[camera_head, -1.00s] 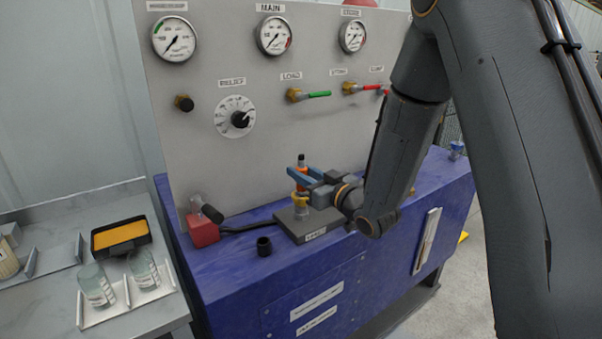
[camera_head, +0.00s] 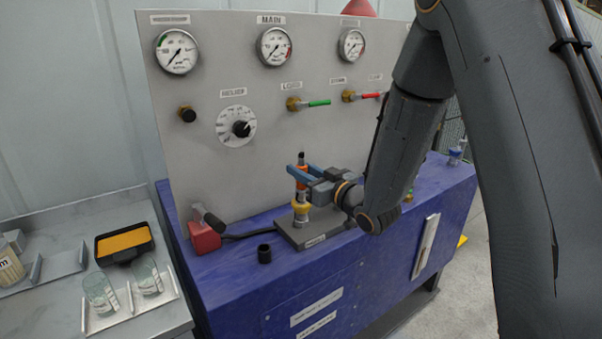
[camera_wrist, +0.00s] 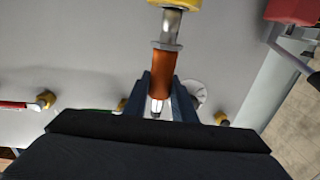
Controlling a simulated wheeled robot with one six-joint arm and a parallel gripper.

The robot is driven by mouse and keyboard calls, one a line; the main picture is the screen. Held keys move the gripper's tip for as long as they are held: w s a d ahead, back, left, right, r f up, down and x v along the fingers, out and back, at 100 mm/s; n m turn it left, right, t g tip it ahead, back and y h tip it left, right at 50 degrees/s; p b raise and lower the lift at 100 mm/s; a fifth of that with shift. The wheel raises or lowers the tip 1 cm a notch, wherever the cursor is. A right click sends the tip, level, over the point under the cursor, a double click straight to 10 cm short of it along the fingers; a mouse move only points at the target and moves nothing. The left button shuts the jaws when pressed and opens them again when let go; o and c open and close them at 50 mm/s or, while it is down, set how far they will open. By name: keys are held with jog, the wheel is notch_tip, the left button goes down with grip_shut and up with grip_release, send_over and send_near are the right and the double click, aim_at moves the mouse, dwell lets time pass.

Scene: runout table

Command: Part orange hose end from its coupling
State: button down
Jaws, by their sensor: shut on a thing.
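The orange hose end (camera_head: 301,186) stands upright above the brass-yellow coupling (camera_head: 301,209) on a dark grey block (camera_head: 328,229). My gripper (camera_head: 299,171) is shut around the orange sleeve, reaching in from the right. In the wrist view the orange hose end (camera_wrist: 165,68) sits between my dark fingers, and a bare metal stem (camera_wrist: 172,27) runs from it to the yellow coupling (camera_wrist: 175,3) at the top edge. A silvery stretch shows between sleeve and coupling. I cannot tell whether the stem's tip is still inside the coupling.
A grey panel with gauges and a relief dial (camera_head: 237,126) rises close behind. An orange-filled tray (camera_head: 124,243) lies further left.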

jog(key=shift+r+p, duration=0.85)
jog(key=shift+r, duration=0.65)
